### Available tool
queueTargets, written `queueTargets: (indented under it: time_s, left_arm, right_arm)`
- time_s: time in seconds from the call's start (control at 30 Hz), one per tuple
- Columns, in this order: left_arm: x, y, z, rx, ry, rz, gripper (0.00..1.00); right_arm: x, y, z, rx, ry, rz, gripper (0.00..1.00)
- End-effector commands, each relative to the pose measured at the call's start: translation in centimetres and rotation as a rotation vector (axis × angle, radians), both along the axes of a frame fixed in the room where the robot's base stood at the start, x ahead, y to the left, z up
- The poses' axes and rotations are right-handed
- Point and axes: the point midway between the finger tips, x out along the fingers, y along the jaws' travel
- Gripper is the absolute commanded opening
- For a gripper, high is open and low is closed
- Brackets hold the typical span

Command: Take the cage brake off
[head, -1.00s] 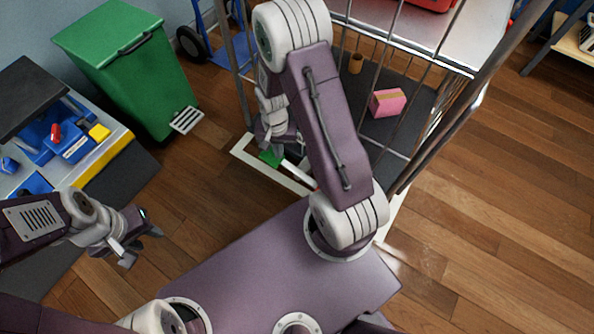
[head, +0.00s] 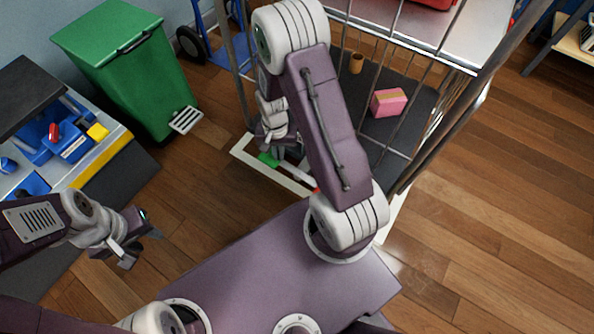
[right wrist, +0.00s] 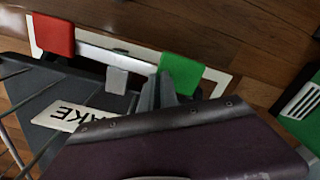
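The cage (head: 409,150) stands ahead with a pale frame at its foot. A green pedal (head: 268,160) sits on this frame's near side; it is also in the right wrist view (right wrist: 185,72). A red pedal (right wrist: 53,35) is at the other end of the bar, with a small grey block (right wrist: 116,80) between. A white label (right wrist: 75,117), partly covered, reads "...AKE". My right gripper (right wrist: 158,90) has its fingers close together, empty, at the green pedal's edge; I cannot tell whether they touch it. My left gripper (head: 143,248) is open and empty, away from the cage.
A pink box (head: 388,102) and a small brown cup (head: 356,64) are on the cage's dark floor. A green bin (head: 125,70) with a foot pedal stands left of the cage. A workbench (head: 65,135) with blue trays is at far left. Wooden floor on the right is clear.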

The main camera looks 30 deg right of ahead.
Motion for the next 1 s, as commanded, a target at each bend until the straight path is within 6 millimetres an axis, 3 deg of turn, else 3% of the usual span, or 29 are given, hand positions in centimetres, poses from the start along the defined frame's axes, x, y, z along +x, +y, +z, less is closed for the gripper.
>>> queueTargets:
  time_s: [0.83, 1.0]
  left_arm:
    - [0.0, 0.0, -0.8, 0.000, 0.000, 0.000, 0.36]
    - [0.0, 0.0, -0.2, 0.000, 0.000, 0.000, 0.36]
  right_arm:
    - [-0.1, 0.0, -1.4, 0.000, 0.004, 0.000, 0.00]
    - [-0.1, 0.0, -0.8, 0.000, 0.002, 0.000, 0.00]
